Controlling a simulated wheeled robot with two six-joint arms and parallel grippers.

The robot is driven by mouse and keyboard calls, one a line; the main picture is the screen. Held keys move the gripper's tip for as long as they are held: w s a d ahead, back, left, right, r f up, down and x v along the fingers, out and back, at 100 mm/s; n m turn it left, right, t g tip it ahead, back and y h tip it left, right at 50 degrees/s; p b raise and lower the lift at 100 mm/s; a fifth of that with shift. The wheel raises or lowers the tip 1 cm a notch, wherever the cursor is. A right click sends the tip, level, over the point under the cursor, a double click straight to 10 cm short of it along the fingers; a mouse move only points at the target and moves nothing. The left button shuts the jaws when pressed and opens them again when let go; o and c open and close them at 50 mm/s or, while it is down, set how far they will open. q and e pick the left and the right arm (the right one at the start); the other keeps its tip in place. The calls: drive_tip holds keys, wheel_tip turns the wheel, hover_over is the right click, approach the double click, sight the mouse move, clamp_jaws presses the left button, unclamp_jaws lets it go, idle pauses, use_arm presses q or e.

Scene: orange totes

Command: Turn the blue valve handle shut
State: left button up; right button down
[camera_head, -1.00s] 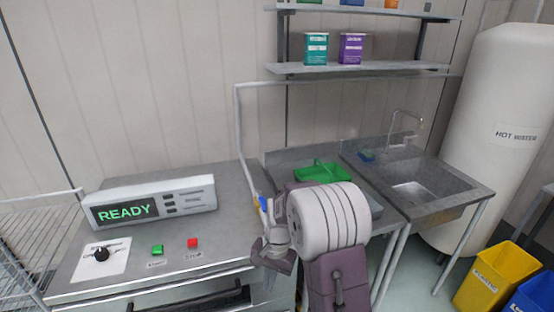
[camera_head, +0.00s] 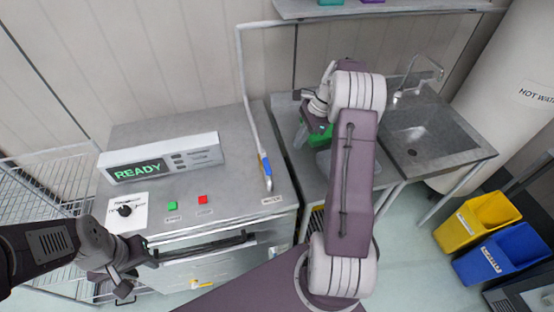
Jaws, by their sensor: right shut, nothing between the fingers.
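My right gripper (camera_head: 312,118) is shut and empty, up and to the right of the handle, over the green tray and apart from the handle. My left gripper (camera_head: 128,280) is at the lower left, in front of the counter, far from the handle. Its fingers are too dark and small to read.
The counter (camera_head: 235,150) carries a READY display (camera_head: 160,158), a black knob (camera_head: 125,210), a green button (camera_head: 172,205) and a red button (camera_head: 203,199). The green tray (camera_head: 322,135) is partly hidden by my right arm. A sink (camera_head: 425,140) and yellow bin (camera_head: 475,225) are right.

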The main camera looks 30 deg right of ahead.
sight(266, 164)
drive_tip(key=w+a+f+p, duration=0.2)
drive_tip(key=a+f+p, duration=0.2)
drive_tip(key=a+f, duration=0.3)
drive_tip(key=shift+a+f, duration=0.15)
drive_tip(key=shift+f, duration=1.05)
